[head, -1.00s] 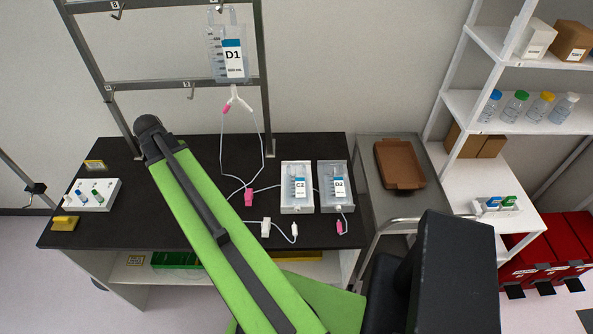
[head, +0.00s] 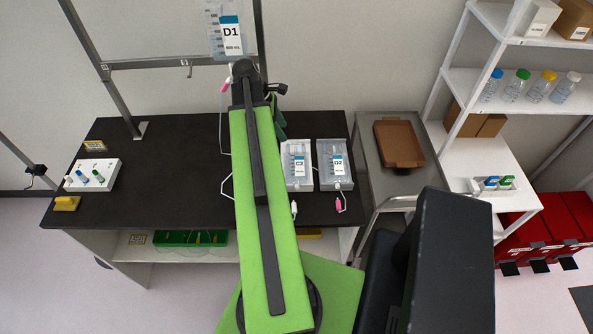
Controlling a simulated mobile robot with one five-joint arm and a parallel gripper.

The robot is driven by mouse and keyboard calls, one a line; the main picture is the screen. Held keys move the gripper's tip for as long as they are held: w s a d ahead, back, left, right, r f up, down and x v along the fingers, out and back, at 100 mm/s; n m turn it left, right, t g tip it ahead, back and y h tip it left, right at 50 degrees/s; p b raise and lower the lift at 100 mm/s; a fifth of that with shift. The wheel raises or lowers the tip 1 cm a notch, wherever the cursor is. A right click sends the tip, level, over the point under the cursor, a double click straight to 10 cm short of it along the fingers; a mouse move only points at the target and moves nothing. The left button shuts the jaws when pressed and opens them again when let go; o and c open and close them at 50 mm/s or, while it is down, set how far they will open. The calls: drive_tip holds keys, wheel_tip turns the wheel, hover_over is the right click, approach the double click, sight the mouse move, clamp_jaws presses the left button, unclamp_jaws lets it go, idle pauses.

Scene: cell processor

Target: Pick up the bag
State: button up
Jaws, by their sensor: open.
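The bag labelled D1 (head: 231,36) hangs from the metal rack at the top of the head view, its upper part cut off by the picture edge. The bag labelled C2 (head: 299,165) and the bag labelled D2 (head: 338,166) lie side by side in separate pale trays on the black bench. My green arm rises across the bench, left of C2, and hides part of D1's tubing. My gripper is hidden behind the arm, so its relation to the bags cannot be seen.
The black bench (head: 130,200) holds a white tube rack (head: 93,174) and a yellow block (head: 66,203) at left. A metal cart with a brown tray (head: 399,143) stands right of the bench. White shelves (head: 480,135) with bottles and boxes, and red bins (head: 545,228), are farther right.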

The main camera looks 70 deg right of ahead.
drive_tip(key=b, duration=0.4)
approach(293, 154)
drive_tip(key=shift+s+d+f, duration=0.2)
drive_tip(key=shift+s, duration=0.25)
drive_tip(key=shift+s+d+f, duration=0.2)
drive_tip(key=shift+s, duration=0.25)
drive_tip(key=shift+r, duration=0.1)
drive_tip(key=b+x, duration=0.4)
drive_tip(key=x, duration=0.1)
drive_tip(key=shift+d+f, duration=0.1)
drive_tip(key=shift+f, duration=0.1)
drive_tip(key=shift+r, duration=0.2)
clamp_jaws()
